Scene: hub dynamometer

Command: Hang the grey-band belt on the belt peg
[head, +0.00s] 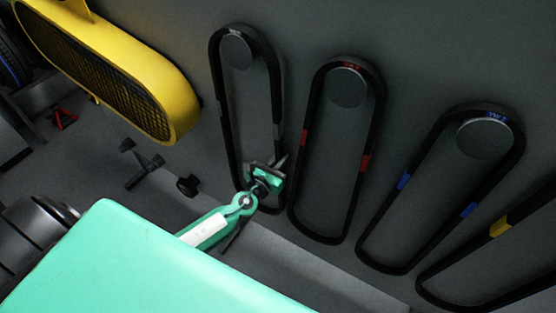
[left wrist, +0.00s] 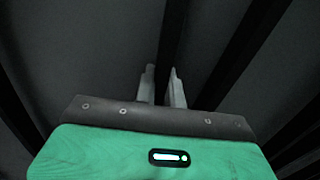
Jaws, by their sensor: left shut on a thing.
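The grey-band belt (head: 222,135) is a long black loop with light grey bands, at the left of the row of belts in the head view. Its top end loops around a round grey peg (head: 236,50). My left gripper (head: 279,166) is at the lower right part of this loop, shut on the belt's right strand. In the left wrist view a dark strand (left wrist: 173,45) runs between the two fingertips (left wrist: 162,82) of that gripper. The gripper hides a bit of the belt's lower end. My right gripper is not in view.
A red-band belt (head: 303,165), a blue-band belt (head: 390,200) and a yellow-band belt (head: 500,227) hang to the right, the red one close to my gripper. A yellow housing with a dark grille (head: 110,75) is at the upper left.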

